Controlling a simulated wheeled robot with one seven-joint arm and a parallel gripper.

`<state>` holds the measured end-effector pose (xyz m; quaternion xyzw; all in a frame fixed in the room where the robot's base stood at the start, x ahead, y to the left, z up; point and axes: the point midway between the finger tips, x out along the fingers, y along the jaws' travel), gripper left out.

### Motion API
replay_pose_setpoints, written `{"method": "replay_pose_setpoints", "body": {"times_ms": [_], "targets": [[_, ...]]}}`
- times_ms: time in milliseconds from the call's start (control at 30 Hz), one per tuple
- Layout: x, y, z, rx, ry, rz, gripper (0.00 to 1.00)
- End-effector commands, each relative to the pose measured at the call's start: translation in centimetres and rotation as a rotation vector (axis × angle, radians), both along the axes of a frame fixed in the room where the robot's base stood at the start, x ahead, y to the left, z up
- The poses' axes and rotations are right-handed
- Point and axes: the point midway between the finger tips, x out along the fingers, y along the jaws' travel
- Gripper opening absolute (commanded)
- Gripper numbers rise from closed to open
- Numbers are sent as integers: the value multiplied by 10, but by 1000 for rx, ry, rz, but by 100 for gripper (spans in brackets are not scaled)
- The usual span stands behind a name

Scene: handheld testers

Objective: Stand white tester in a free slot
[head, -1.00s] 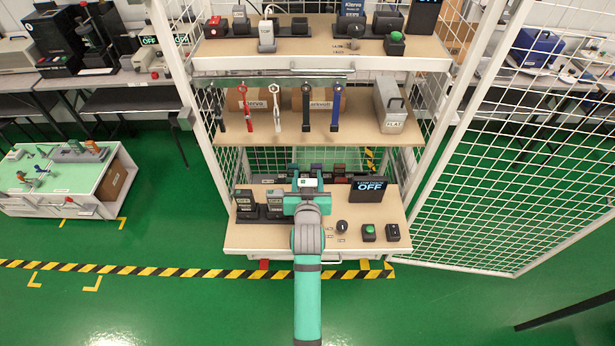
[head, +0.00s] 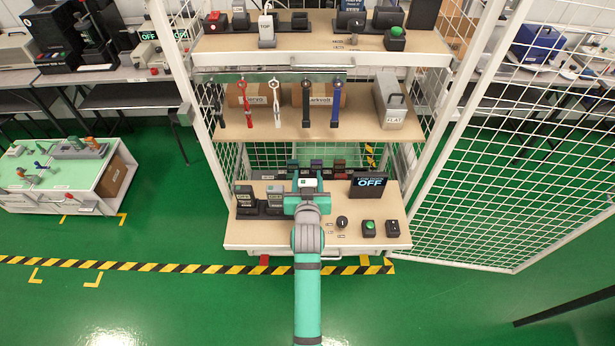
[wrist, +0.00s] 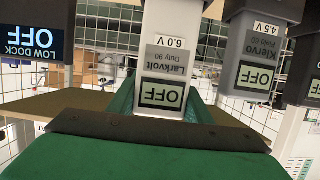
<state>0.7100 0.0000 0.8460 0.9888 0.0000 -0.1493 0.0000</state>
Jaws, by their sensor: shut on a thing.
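The white tester, marked Larkvolt Duty 90 and 6.0 V, shows OFF on its screen (wrist: 163,95); its top also shows in the head view (head: 307,183). My gripper (head: 307,200) is shut on it, with teal fingers either side in the wrist view. The tester appears upside down there, and its lower end is cut off. The lower dock has a display reading LOW DOCK OFF (head: 369,184). A grey Klervo tester, marked 4.5 V (head: 275,197), stands beside the held one, and another dark tester (head: 245,197) stands further left. The slot under my gripper is hidden.
A black knob (head: 341,222), a green button (head: 368,228) and a black switch (head: 392,228) sit at the lower shelf's front right. Tools hang under the upper shelf (head: 320,60) above. A grey metal case (head: 397,105) stands on the middle shelf. Mesh panels flank the rack.

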Motion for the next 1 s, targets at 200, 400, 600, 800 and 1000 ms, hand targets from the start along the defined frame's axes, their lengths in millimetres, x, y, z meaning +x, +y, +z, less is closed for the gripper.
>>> {"method": "replay_pose_setpoints", "body": {"times_ms": [200,400,600,800,1000], "targets": [[0,0,-4,0,0,0,18],[0,0,-9,0,-1,0,18],[0,0,-13,0,0,0,18],[0,0,-17,0,0,0,18],[0,0,-20,0,-2,0,55]]}}
